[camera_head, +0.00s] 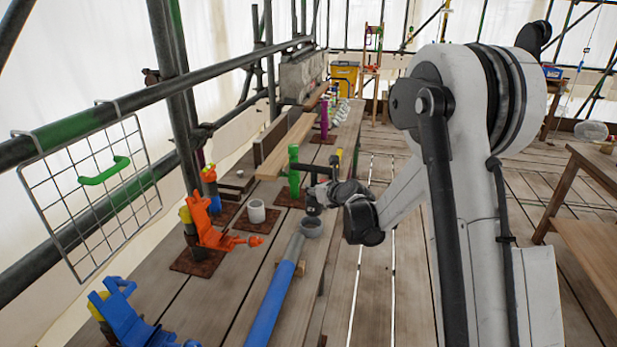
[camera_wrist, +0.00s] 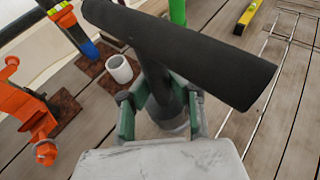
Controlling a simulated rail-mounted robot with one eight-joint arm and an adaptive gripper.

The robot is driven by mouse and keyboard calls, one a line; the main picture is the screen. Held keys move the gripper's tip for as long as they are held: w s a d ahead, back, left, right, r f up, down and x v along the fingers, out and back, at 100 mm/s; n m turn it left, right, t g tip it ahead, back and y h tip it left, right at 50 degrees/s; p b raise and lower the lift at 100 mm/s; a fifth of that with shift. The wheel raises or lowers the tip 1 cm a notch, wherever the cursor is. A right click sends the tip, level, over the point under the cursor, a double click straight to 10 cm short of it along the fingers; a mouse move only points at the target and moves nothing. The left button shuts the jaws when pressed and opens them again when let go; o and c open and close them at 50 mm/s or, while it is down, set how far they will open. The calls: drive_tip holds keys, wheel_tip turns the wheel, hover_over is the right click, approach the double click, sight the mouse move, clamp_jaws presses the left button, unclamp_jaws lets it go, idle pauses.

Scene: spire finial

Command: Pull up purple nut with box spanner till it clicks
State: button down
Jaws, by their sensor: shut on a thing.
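My gripper (camera_wrist: 161,115) is shut on the shaft of a dark box spanner (camera_wrist: 185,45), whose thick crossbar runs across the top of the wrist view. In the head view the spanner (camera_head: 314,200) is upright at my gripper (camera_head: 325,195), above the right side of the bench. A grey round cup-like part (camera_head: 312,228) is just below it; I cannot tell whether it is the spanner's socket or a separate holder. A purple post fixture (camera_head: 324,121) stands farther back on the bench. The purple nut itself is too small to make out.
A green post fixture (camera_head: 294,172), an orange fixture (camera_head: 209,222), a blue fixture (camera_head: 125,315) and a white cup (camera_head: 256,211) stand on the bench. A blue pipe (camera_head: 270,305) lies in front. Scaffold rails line the left. A yellow level (camera_wrist: 248,15) shows in the wrist view.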

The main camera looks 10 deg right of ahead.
drive_tip(key=w, duration=0.1)
drive_tip(key=w+r, duration=0.1)
drive_tip(key=w, duration=0.1)
drive_tip(key=shift+w, duration=0.1)
drive_tip(key=shift+f+b, duration=0.2)
drive_tip(key=shift+b, duration=0.2)
drive_tip(key=shift+f+b, duration=5)
drive_tip(key=shift+f, duration=0.65)
drive_tip(key=c, duration=1)
unclamp_jaws()
drive_tip(key=shift+c, duration=0.2)
drive_tip(key=shift+f+b, duration=0.6)
drive_tip(key=shift+b, duration=0.05)
